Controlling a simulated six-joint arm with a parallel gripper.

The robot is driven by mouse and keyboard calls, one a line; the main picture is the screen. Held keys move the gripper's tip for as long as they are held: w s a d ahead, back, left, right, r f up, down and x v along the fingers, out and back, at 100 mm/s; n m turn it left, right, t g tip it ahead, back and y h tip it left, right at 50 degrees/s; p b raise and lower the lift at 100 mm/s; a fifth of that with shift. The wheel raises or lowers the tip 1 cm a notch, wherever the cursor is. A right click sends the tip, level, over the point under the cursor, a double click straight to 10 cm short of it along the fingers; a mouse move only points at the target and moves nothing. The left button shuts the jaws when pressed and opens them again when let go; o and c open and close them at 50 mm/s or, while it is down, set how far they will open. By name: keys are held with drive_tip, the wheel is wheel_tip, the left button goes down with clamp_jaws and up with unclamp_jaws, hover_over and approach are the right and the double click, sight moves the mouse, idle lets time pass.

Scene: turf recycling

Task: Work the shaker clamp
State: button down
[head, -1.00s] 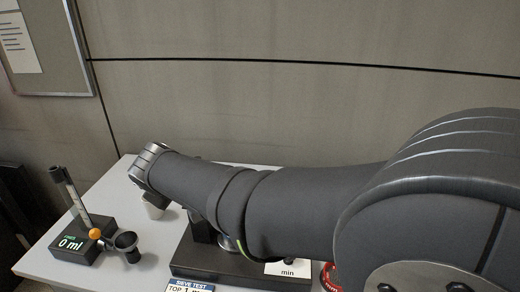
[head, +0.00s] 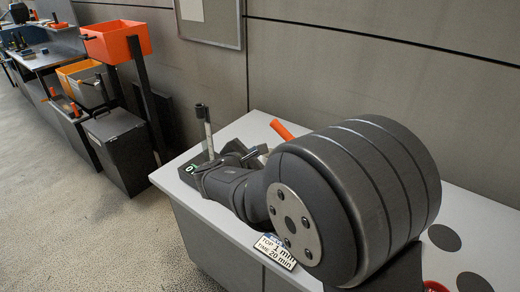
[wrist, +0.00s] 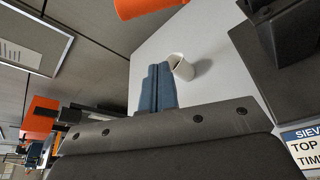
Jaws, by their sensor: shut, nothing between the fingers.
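An orange handle (head: 282,130) sticks up behind my arm in the head view; whether it belongs to the shaker clamp I cannot tell. In the wrist view an orange cylinder (wrist: 145,8) shows at the top edge, beyond my fingers. My gripper (wrist: 159,68) is shut and empty, its two blue-grey fingers together over the white table. A small white cup (wrist: 182,67) stands just right of the fingertips in that view. A dark base (wrist: 285,70) is at the right. My arm hides most of the shaker area in the head view.
A sign (head: 275,250) is at the table's front edge, also in the wrist view (wrist: 305,147). A meter with a dark-topped tube (head: 204,130) stands at the left of the white table (head: 258,122). Bins, one of them orange (head: 118,40), are at the far left.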

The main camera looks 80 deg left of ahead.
sight(278, 131)
drive_tip(key=x, duration=0.8)
drive_tip(key=r, duration=0.1)
drive_tip(key=d+r, duration=0.1)
drive_tip(key=w+d+r, duration=0.1)
drive_tip(key=shift+r, duration=0.4)
drive_tip(key=shift+d+r, duration=0.1)
drive_tip(key=shift+w+r+m, duration=0.1)
drive_tip(key=shift+r+m, duration=0.1)
drive_tip(key=shift+m, duration=0.1)
drive_tip(key=shift+w+d+r, duration=0.1)
drive_tip(key=shift+r, duration=0.1)
drive_tip(key=shift+w+d+r+m+y, duration=0.1)
drive_tip(key=shift+r+m+y, duration=0.1)
drive_tip(key=shift+r+m, duration=0.1)
drive_tip(key=shift+w+d+r+m+y, duration=0.1)
drive_tip(key=shift+d+r+m+y, duration=0.1)
drive_tip(key=shift+r+m, duration=0.1)
drive_tip(key=w+d+r+m+y, duration=0.2)
drive_tip(key=w+d+r+m, duration=0.3)
drive_tip(key=w+d+m, duration=0.1)
drive_tip(key=shift+w+d+r+g+y, duration=0.2)
drive_tip(key=shift+w+d+g+y, duration=0.15)
drive_tip(key=shift+w+d, duration=0.25)
